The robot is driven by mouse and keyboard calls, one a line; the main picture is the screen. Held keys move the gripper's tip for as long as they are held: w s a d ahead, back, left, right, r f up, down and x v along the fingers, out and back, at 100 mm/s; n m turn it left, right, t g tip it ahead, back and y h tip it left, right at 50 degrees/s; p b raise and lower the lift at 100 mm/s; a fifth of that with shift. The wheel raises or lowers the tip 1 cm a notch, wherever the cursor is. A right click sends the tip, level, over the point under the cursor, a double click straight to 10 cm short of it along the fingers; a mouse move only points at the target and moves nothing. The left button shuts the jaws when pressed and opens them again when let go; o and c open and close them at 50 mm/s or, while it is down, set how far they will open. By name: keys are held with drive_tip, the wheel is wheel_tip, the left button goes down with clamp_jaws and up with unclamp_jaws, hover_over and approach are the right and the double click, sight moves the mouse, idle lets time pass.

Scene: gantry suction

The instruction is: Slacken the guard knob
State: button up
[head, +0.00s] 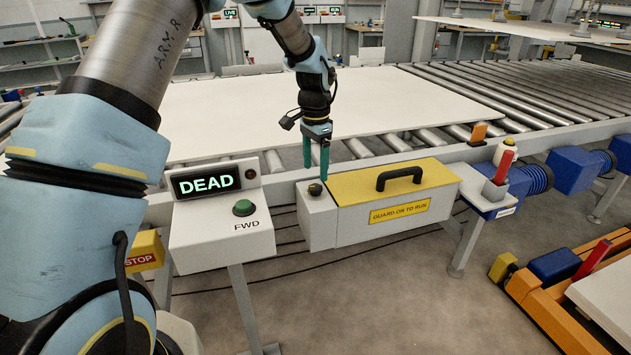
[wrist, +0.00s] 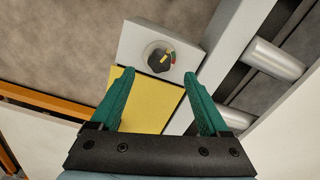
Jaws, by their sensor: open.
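The guard knob (head: 315,188) is a small dark knob on top of the grey box at the left end of the yellow guard cover (head: 350,188). In the wrist view the knob (wrist: 159,58) is black with a yellow pointer mark, and a coloured scale with green and red lies at its right. My gripper (head: 316,168) points down just above the knob. Its two green fingers (wrist: 163,72) are open, with the knob between and beyond their tips. The fingers look empty and apart from the knob.
The cover has a black handle (head: 399,178) and a "GUARD ON TO RUN" label (head: 400,211). Left of it stands a control box (head: 222,229) with a green button (head: 243,207) and a "DEAD" display (head: 206,183). Behind are a roller conveyor (head: 480,88) and a large white sheet (head: 260,110).

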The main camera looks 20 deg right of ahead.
sight(315, 186)
drive_tip(key=shift+r+b, duration=0.35)
drive_tip(key=shift+r, duration=2.45)
drive_tip(key=f+b, duration=0.1)
drive_tip(key=b, duration=0.7)
drive_tip(key=shift+b, duration=0.4)
wheel_tip(315, 186, down, 10)
drive_tip(key=shift+r+b, duration=0.1)
drive_tip(key=shift+b, duration=0.2)
drive_tip(key=shift+c, duration=0.4)
clamp_jaws()
